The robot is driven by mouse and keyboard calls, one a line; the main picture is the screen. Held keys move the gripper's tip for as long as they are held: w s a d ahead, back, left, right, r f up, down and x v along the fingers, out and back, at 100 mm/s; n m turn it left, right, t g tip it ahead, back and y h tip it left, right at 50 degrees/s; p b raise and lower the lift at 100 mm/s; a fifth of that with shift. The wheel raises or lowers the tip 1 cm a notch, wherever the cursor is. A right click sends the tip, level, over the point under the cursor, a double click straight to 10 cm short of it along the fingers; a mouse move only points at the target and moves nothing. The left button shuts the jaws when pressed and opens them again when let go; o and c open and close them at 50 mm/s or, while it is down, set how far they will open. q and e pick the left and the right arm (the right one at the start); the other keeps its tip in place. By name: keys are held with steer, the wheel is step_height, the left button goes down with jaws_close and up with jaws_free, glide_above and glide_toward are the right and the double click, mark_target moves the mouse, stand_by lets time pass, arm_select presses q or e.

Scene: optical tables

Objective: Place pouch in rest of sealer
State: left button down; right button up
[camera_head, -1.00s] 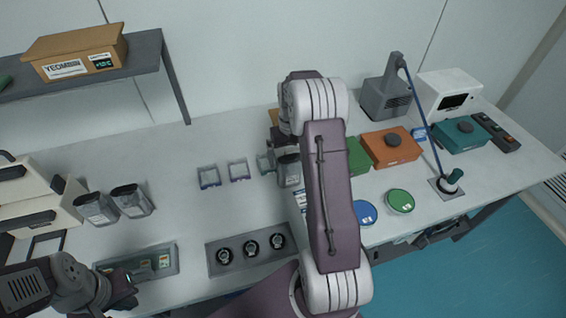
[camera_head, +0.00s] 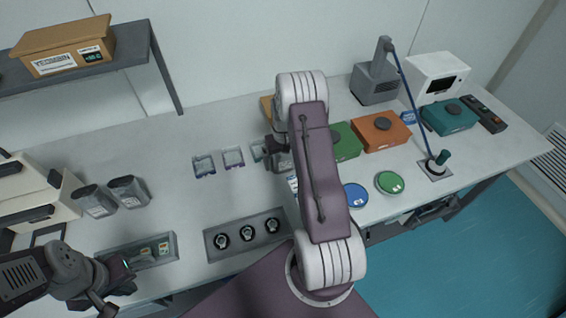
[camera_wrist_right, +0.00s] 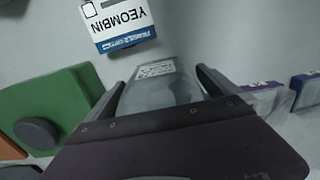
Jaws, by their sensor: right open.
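Two grey pouches with pale labels, one (camera_head: 96,201) and another (camera_head: 129,190), stand on the table at the left in the head view. In the right wrist view a grey, translucent pouch (camera_wrist_right: 160,92) with a printed label lies between the fingers of my right gripper (camera_wrist_right: 160,78), which is open. In the head view my right arm hides most of that gripper and pouch. A cream machine, likely the sealer (camera_head: 62,203), stands at the left edge, partly cut off. My left gripper (camera_head: 112,280) is beside the grey tray at lower left; its fingers are unclear.
The grey tray (camera_head: 170,240) holds small items; another tray (camera_head: 213,254) holds several round black parts. Small clear containers (camera_head: 204,166) stand mid-table. Green (camera_head: 345,142), orange (camera_head: 381,132) and teal (camera_head: 447,118) boxes stand right. A YEOMBIN label (camera_wrist_right: 124,22) shows beyond the right gripper. Table between left pouches and containers is clear.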

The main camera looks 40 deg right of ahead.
steer(key=shift+w+f, duration=0.1)
steer(key=shift+w, duration=0.05)
steer(key=shift+c, duration=0.7)
steer(key=c, duration=1.6)
steer(key=shift+o, duration=0.2)
steer(key=shift+r, duration=0.95)
steer(key=r, duration=0.1)
steer(key=r+b, duration=0.1)
steer(key=shift+s+d+r, duration=0.1)
steer(key=shift+s+r, duration=0.15)
steer(key=shift+r, duration=0.05)
steer(key=s+d+r+b, duration=0.1)
steer(key=s+d+r, duration=0.1)
steer(key=s+r, duration=0.4)
steer(key=s, duration=0.5)
steer(key=shift+d+r+b, duration=0.3)
steer(key=shift+r+b, duration=0.05)
